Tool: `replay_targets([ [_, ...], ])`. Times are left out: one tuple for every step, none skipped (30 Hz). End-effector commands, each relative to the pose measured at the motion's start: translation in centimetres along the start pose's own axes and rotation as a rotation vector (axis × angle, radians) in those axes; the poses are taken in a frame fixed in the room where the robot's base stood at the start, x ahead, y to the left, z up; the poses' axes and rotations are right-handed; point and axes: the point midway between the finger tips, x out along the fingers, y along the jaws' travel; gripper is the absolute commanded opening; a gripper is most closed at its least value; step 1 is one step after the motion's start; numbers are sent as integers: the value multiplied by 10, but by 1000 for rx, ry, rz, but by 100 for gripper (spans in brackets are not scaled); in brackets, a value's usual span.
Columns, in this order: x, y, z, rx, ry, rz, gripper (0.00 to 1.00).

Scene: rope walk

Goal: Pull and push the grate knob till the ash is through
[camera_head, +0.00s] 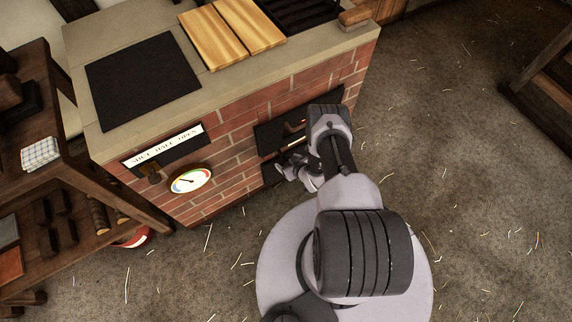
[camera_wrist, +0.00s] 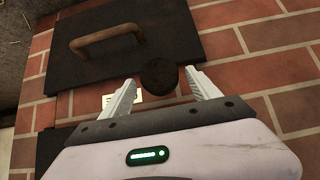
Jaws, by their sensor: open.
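The grate knob (camera_wrist: 160,75) is a dark round knob low on the brick stove front, just below a black door (camera_wrist: 150,22) with a brown bar handle (camera_wrist: 107,39). In the wrist view my gripper (camera_wrist: 161,76) is open, with one finger on each side of the knob and gaps between. I cannot tell how deep the fingers reach around it. A pale label (camera_wrist: 108,101) is partly hidden by the left finger. In the head view my gripper (camera_head: 281,169) is at the stove front below the door handle (camera_head: 294,126); the knob is hidden there. No ash shows.
The brick stove (camera_head: 225,135) carries a sliding damper plate marked SHUT, HALF, OPEN (camera_head: 166,146) and a round gauge (camera_head: 191,180). A wooden shelf rack (camera_head: 65,190) stands at left. A wooden piece (camera_head: 545,85) stands at right. The floor between is clear but for straw bits.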

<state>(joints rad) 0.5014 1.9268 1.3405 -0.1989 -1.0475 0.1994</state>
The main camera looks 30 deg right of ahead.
Motion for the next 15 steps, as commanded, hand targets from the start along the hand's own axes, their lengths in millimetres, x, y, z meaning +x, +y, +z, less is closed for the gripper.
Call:
replay_targets([
  [9, 0, 2, -2, 1, -1, 71],
  [12, 0, 2, -2, 1, -1, 71],
  [15, 0, 2, -2, 0, -1, 71],
  [17, 0, 1, -2, 0, -1, 71],
  [18, 0, 1, -1, 1, 0, 71],
  [20, 0, 0, -1, 1, 0, 71],
  [20, 0, 0, -1, 0, 0, 71],
  [20, 0, 0, -1, 0, 0, 71],
  [20, 0, -1, 0, 0, 0, 71],
  [20, 0, -1, 0, 0, 0, 71],
  [20, 0, -1, 0, 0, 0, 71],
  [19, 0, -1, 0, 0, 0, 71],
  [19, 0, -1, 0, 0, 0, 71],
  [19, 0, -1, -1, 0, 0, 69],
  [19, 0, -1, -1, 0, 0, 61],
])
